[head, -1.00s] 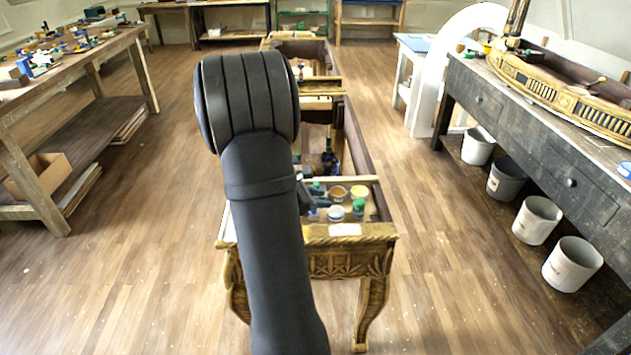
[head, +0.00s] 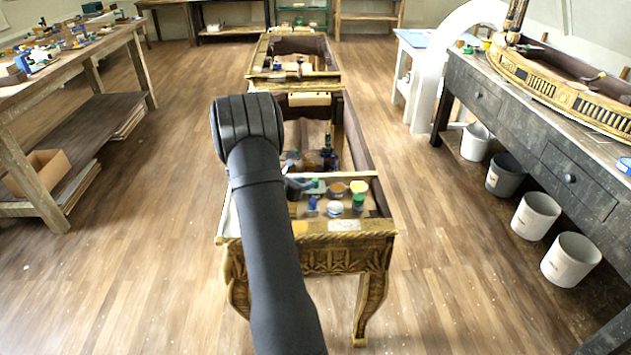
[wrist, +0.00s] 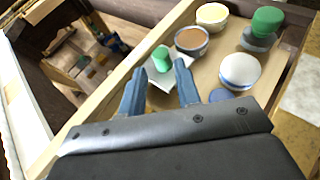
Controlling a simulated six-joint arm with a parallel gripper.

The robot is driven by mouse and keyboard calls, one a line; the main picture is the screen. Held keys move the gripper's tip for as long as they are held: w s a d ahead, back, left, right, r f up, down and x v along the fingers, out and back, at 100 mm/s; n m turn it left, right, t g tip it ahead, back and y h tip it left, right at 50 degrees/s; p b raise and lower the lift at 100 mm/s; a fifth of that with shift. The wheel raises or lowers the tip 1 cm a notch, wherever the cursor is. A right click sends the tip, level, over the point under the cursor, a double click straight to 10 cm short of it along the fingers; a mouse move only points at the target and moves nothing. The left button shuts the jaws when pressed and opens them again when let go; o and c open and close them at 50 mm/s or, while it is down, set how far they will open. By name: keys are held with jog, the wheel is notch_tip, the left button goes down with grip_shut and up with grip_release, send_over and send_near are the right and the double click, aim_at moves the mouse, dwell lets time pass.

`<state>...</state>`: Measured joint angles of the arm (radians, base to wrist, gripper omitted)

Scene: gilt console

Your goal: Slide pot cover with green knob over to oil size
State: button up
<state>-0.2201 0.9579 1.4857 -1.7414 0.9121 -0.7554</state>
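The pot cover (wrist: 170,76) is a flat pale grey piece with a green knob (wrist: 162,58); its knob also shows in the head view (head: 316,186). My gripper (wrist: 159,65) is open, with one blue-grey finger on each side of the knob in the wrist view. I cannot tell whether either finger touches it. Close by stands an open pot with brown contents (wrist: 192,40), also in the head view (head: 337,187). No label is readable, so I cannot tell which pot holds the oil size. My arm hides part of the console in the head view.
A cream-yellow pot (wrist: 212,15), a white-topped pot (wrist: 240,70) and a green-topped pot (wrist: 266,22) stand near the cover on the gilt console (head: 378,226). A blue item (wrist: 222,95) is close to the right finger. A wooden rim (wrist: 110,92) runs left of the fingers.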

aim_at(316, 179)
jog(key=x, duration=0.6)
jog(key=shift+w+d+f, duration=0.1)
jog(key=shift+w+d, duration=0.1)
jog(key=shift+d, duration=0.05)
grip_shut()
